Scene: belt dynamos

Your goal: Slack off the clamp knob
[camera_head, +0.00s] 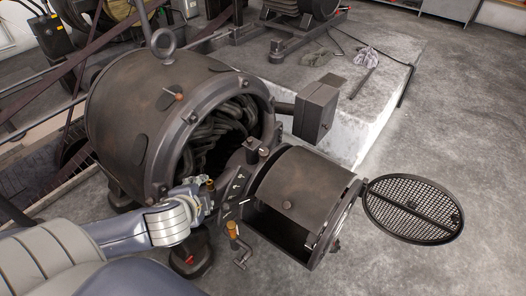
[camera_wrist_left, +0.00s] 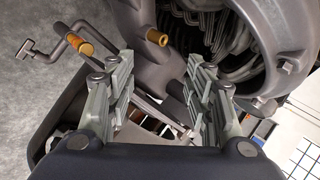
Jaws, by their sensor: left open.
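My left gripper (camera_head: 203,194) reaches in from the left to the lower front of the big dark dynamo (camera_head: 140,110). In the left wrist view its two fingers (camera_wrist_left: 160,78) stand apart with nothing held between them. A short brass-coloured knob (camera_head: 210,184) is close by the fingertips; it also shows in the left wrist view (camera_wrist_left: 157,37), beyond the gap between the fingers. A crank with a brass-orange grip (camera_head: 232,229) is just right of the gripper and shows at upper left in the wrist view (camera_wrist_left: 80,44). I cannot tell for sure which is the clamp knob.
An open-fronted drum housing (camera_head: 300,185) is right of the gripper, with a round mesh cover (camera_head: 412,208) swung out. A dark box (camera_head: 316,112) sticks out above it. Rags (camera_head: 366,57) lie on the concrete plinth. Clear floor (camera_head: 460,130) is at right.

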